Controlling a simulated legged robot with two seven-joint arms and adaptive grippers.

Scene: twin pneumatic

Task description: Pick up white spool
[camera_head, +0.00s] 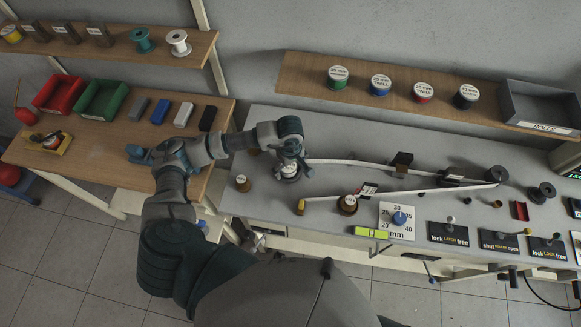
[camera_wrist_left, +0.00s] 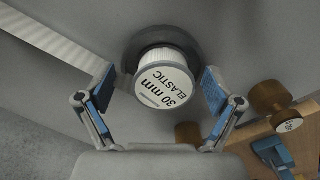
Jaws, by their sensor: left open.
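A white spool (camera_wrist_left: 165,78) with a label reading "30 mm ELASTIC" sits on a dark round base in the left wrist view. It also shows in the head view (camera_head: 290,171), partly hidden under my left gripper (camera_head: 288,163). In the left wrist view my left gripper (camera_wrist_left: 158,92) is open, with one blue-padded finger on each side of the spool and gaps between. Another white spool (camera_head: 178,43), empty-looking, stands on the upper left shelf beside a teal one (camera_head: 143,40). My right gripper is not in view.
A white band (camera_head: 400,167) runs across the grey bench to dark rollers (camera_head: 497,175). Brown knobs (camera_head: 242,183) stand close to the gripper. Several labelled spools (camera_head: 380,84) and a grey bin (camera_head: 540,105) are on the back shelf. Red and green bins (camera_head: 101,100) sit at left.

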